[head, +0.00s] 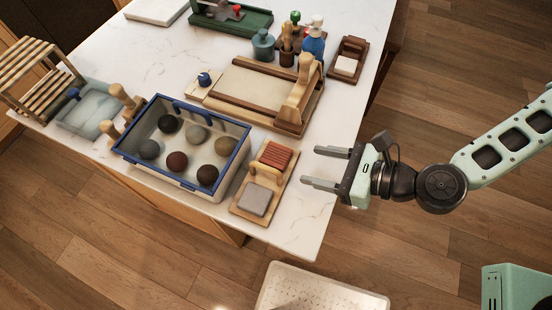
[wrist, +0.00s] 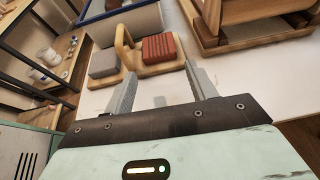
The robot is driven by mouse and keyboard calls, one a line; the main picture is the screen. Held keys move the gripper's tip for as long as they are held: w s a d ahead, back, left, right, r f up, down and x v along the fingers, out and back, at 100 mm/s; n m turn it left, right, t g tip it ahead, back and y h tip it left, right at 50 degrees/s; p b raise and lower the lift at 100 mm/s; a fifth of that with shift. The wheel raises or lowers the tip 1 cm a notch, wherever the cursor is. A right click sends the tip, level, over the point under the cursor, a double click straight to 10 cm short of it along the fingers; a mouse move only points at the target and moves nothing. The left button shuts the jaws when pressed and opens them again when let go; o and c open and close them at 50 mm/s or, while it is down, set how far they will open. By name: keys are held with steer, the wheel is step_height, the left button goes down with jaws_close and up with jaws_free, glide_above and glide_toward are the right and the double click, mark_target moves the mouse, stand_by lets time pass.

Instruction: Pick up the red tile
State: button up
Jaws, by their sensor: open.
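The red tile (head: 275,155) is a ribbed, brick-red block on a small wooden board (head: 246,208), with a wooden handle beside it. A grey block (head: 255,199) lies on the same board, nearer the counter's front. In the wrist view the red tile (wrist: 159,48) is ahead, roughly between the finger lines and beyond the tips. My gripper (head: 318,168) is open and empty, to the right of the board over the counter's right edge. Its two fingers also show in the wrist view (wrist: 158,85), pointing toward the board. The gripper is apart from the tile.
A blue-rimmed bin (head: 183,183) with several clay balls stands left of the board. A wooden press-like tray (head: 255,85) lies behind it. A perforated white tray (head: 322,290) is below the counter's front. The white counter (head: 300,215) is bare between board and gripper.

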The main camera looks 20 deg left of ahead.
mark_target(286, 159)
steer(key=shift+a, duration=0.45)
steer(key=p+x, duration=0.2)
steer(key=x, duration=0.2)
steer(key=shift+f+p, duration=0.1)
steer(key=shift+p, duration=0.2)
steer(key=shift+a+f, duration=0.2)
steer(key=shift+a, duration=0.05)
steer(key=shift+c, duration=0.3)
steer(key=c, duration=0.6)
steer(key=shift+r, duration=0.15)
